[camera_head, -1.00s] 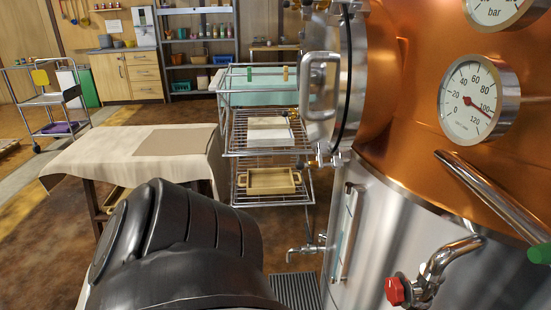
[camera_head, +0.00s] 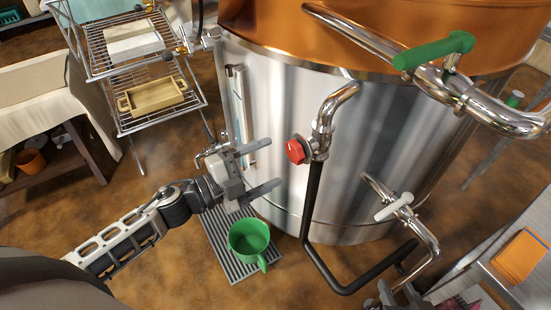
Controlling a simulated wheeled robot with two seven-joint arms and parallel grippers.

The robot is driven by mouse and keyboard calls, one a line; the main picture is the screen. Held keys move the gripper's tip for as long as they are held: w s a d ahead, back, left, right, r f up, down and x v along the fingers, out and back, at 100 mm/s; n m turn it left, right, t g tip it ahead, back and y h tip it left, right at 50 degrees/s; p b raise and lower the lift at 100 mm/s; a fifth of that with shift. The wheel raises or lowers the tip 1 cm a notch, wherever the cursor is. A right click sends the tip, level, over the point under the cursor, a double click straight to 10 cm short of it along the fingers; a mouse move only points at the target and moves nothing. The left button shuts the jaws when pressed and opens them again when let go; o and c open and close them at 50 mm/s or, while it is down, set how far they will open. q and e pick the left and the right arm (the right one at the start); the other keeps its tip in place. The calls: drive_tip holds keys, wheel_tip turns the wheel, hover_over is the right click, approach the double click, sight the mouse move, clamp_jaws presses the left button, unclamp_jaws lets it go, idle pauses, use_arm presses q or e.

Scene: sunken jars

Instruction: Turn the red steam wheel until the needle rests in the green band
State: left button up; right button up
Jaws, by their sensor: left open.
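The red steam wheel (camera_head: 297,150) is a small red knob on a chrome valve at the front of the steel and copper boiler (camera_head: 285,95). My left gripper (camera_head: 274,164) is just left of the wheel in the picture, with two grey fingers spread apart and nothing between them. The fingertips look close to the wheel but not around it; the depth gap is hard to judge. Dark grey metal parts at the bottom edge may be my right gripper (camera_head: 385,298), mostly cut off. The gauge and its needle are out of view now.
A green mug (camera_head: 248,240) stands on a floor grate (camera_head: 219,243) below my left gripper. A black pipe (camera_head: 311,215) runs down from the valve. A green-handled pipe (camera_head: 436,50) crosses above. A wire rack (camera_head: 135,65) stands left; a grey table (camera_head: 520,235) is at right.

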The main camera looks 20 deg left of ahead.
sight(291, 153)
use_arm(q)
drive_tip(key=shift+x, duration=3.6)
